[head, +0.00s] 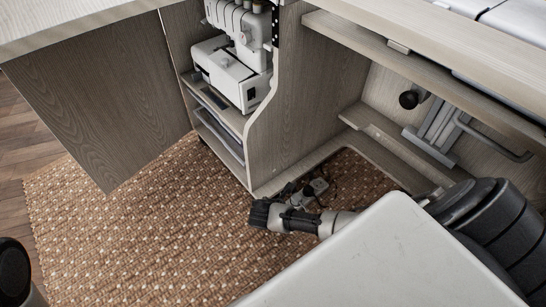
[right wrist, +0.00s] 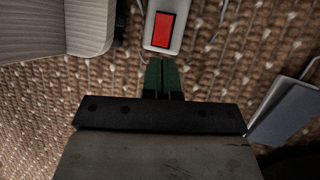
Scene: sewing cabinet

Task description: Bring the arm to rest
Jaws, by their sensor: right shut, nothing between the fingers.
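My right arm reaches in from the right of the head view and bends low over the woven rug in front of the cabinet opening. In the right wrist view my right gripper (right wrist: 161,74) has its green fingers together, with nothing between them. They point at a pale device with a red switch (right wrist: 164,30), just beyond the tips. I cannot tell whether they touch it. In the head view the fingers cannot be made out clearly among the small grey and dark parts near the arm's end. My left gripper is out of view.
The wooden cabinet (head: 280,110) holds a white sewing machine (head: 232,72) on a shelf. Its open door (head: 105,100) hangs at the left. The woven rug (head: 130,240) is clear at the left front.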

